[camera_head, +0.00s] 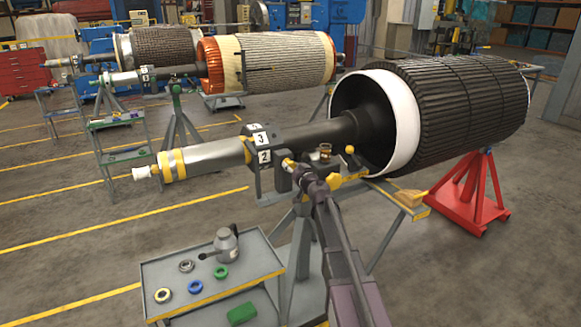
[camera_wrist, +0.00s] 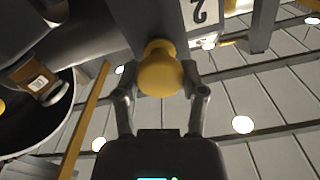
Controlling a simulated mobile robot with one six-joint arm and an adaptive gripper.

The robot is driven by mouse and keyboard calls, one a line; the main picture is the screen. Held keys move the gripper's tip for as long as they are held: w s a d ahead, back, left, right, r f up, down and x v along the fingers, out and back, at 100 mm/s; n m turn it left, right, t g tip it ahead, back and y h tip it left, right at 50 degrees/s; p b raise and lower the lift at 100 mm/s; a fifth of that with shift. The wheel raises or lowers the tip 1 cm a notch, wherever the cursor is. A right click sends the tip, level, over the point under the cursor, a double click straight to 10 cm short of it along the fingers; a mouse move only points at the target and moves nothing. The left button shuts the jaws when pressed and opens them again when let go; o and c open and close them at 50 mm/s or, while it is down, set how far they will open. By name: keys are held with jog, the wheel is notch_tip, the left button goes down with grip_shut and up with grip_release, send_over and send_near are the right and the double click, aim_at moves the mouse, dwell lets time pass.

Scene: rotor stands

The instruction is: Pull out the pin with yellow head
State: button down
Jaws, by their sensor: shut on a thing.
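The yellow pin head (camera_wrist: 160,72) sits between the two fingers of my gripper (camera_wrist: 162,92) in the wrist view. The fingers are shut on it from both sides. The pin's shaft is hidden behind the head, so I cannot tell how deep it sits. In the head view my gripper (camera_head: 292,166) is at the stand's dark bracket, just right of the white label 2 (camera_head: 264,156). This label also shows beside the pin head in the wrist view (camera_wrist: 202,12). The rotor shaft (camera_head: 310,137) passes through the stand just behind.
A brass fitting (camera_head: 325,151) and another yellow-topped part (camera_head: 350,150) are close right of my gripper. The large dark rotor (camera_head: 460,105) rests on a red stand (camera_head: 470,190). A grey cart (camera_head: 190,262) with rings and a can stands at lower left. Open floor lies left.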

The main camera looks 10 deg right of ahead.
jog(key=shift+v, duration=1.55)
jog(key=shift+c, duration=0.8)
grip_release()
jog(key=shift+s, duration=0.1)
send_near(292, 167)
jog(key=v, duration=0.4)
jog(key=shift+s+d+r, duration=0.15)
jog(key=shift+s, duration=0.2)
